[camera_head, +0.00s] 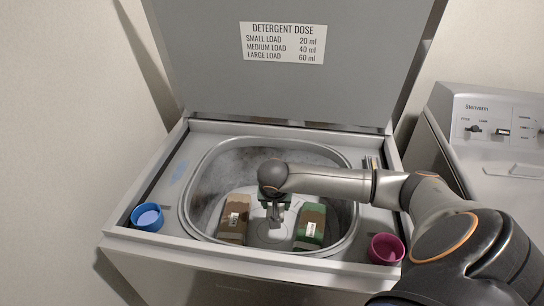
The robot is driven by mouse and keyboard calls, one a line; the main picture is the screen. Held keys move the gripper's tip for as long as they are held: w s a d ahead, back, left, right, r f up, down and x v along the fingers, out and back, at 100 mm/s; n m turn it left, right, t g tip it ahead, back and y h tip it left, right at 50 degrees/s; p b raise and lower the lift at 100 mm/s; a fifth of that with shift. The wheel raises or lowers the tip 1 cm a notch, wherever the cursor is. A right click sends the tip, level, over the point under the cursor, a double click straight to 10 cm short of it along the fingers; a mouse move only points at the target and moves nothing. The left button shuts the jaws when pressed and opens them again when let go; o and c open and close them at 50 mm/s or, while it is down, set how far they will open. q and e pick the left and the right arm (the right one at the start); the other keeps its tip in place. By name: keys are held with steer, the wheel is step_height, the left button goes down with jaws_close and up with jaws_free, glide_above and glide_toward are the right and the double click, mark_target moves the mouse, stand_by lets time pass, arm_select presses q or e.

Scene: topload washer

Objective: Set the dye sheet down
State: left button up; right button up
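My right gripper (272,218) hangs over the middle of the open washer tub (205,170), pointing down, between two folded camouflage items. Its fingertips are small and partly hidden, so I cannot tell whether they are shut or hold a sheet. The brown camouflage item (233,222) is to its left and the green one (311,224) to its right; each bears a pale label. My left gripper is not in view.
A blue cup (147,217) with pale blue contents stands at the front left rim, a magenta cup (386,249) at the front right. The raised lid (290,85) bears a detergent dose label. Another appliance (490,150) stands at right.

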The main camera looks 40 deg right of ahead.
mark_target(283, 205)
steer(key=shift+s+d+f+m, duration=0.2)
steer(key=shift+d+f+m, duration=0.1)
steer(key=shift+d+f, duration=0.9)
step_height(283, 205, down, 6)
steer(key=shift+r, duration=0.2)
steer(key=shift+f+b, duration=0.35)
steer(key=shift+f, duration=1.7)
steer(key=shift+f, duration=0.2)
steer(key=o, duration=1)
steer(key=shift+r, duration=0.1)
